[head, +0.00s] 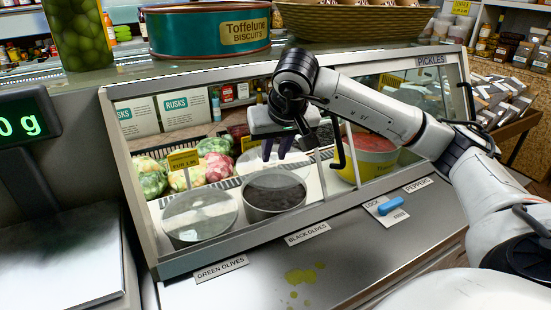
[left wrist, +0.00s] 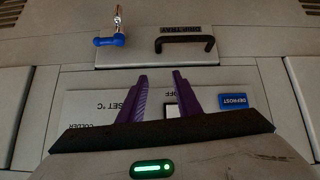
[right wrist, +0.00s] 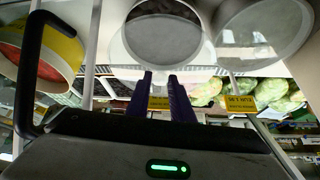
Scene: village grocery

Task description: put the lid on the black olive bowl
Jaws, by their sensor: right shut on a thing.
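The black olive bowl (head: 273,194), a round metal bowl of dark olives, stands in the glass-fronted case behind the BLACK OLIVES label. It also shows in the right wrist view (right wrist: 163,32). My right gripper (head: 278,152) reaches into the case, fingers down, just behind and above this bowl. It is shut on the lid (head: 308,177), a pale clear disc whose outline is hard to make out; the fingers hide its grip point. The lid is apart from the bowl's rim as far as I can tell. My left gripper (left wrist: 160,84) is open and empty, facing the counter front.
The lidded green olive bowl (head: 200,216) stands left of the black one. A yellow tub (head: 370,160) is to the right. A black handle (head: 340,150) and glass frame are close to my right arm. A drip tray handle (left wrist: 186,42) is before my left gripper.

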